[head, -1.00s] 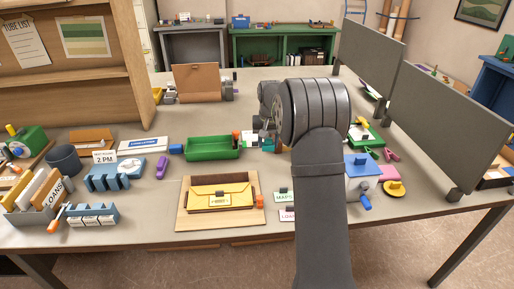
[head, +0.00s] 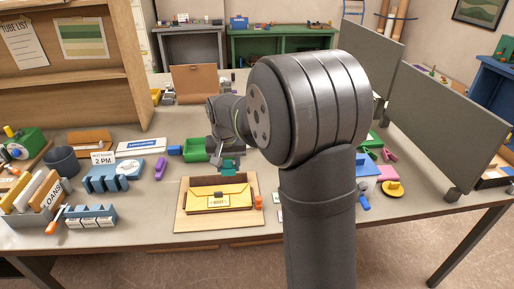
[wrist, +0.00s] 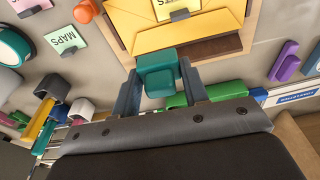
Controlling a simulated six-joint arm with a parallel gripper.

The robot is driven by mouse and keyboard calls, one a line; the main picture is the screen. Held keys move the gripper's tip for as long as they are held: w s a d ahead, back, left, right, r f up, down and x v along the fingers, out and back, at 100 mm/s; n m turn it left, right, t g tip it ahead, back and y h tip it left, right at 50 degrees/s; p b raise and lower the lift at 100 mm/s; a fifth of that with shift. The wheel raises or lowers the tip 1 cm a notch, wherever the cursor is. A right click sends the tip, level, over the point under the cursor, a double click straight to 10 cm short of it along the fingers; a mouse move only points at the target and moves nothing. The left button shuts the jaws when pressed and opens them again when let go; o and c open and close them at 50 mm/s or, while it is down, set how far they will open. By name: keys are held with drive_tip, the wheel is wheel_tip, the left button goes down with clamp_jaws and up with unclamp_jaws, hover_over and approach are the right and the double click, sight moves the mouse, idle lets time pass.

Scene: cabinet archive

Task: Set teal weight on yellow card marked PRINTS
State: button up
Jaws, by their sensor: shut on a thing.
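My gripper (wrist: 158,88) is shut on the teal weight (wrist: 158,70), a small block with a raised knob, held between the two jaws. In the head view the weight (head: 229,164) hangs just behind the yellow folder. The folder (head: 205,194) lies on a wooden board (head: 185,222). The yellow card (head: 219,201) sits on the folder's front with a small dark clip. In the wrist view the card (wrist: 170,14) is upside down and cut by the top edge, with only the end of its word showing. The weight is apart from the card.
A green tray (head: 194,148) stands behind the board, partly hidden by my arm. A green MAPS card (wrist: 62,38) and an orange object (wrist: 86,11) lie beside the board. A purple object (head: 160,167) is to its left. Grey panels (head: 445,125) stand at the right.

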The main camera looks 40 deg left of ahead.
hover_over(219, 201)
drive_tip(key=shift+s+d+f, duration=0.2)
drive_tip(key=shift+s, duration=0.1)
drive_tip(key=shift+f, duration=3.6)
drive_tip(key=shift+f, duration=0.4)
drive_tip(key=o, duration=1.2)
drive_tip(key=shift+c, duration=0.6)
